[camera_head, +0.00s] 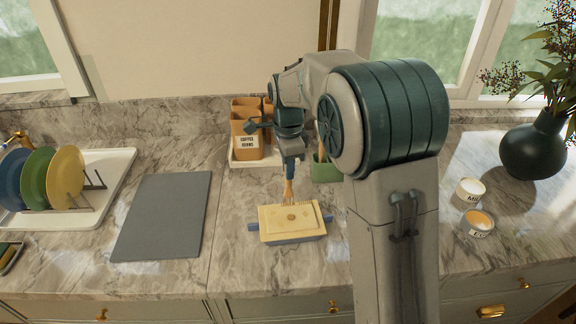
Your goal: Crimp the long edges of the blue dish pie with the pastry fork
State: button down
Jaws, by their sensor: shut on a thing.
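The blue dish pie (297,231) sits on the marble counter near its front edge. It has a pale yellow crust in a blue dish with a handle showing at each short end. A small brown mark is at the middle of the crust. My gripper (290,180) points down over the pie's back long edge and is shut on the pastry fork (288,193). The fork's tines point down at that back edge. I cannot tell whether they touch the crust. The gripper hides the fork's upper part.
Brown canisters (247,130), one labelled coffee beans, stand on a tray behind the pie. A green container (325,171) is partly hidden by my arm. A grey mat (162,216) and a plate rack with plates (65,178) lie left. Two small tubs (470,191) and a dark vase (534,151) stand right.

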jog(key=shift+r+p, duration=2.6)
jog(key=shift+r, duration=0.9)
jog(key=shift+f, duration=0.1)
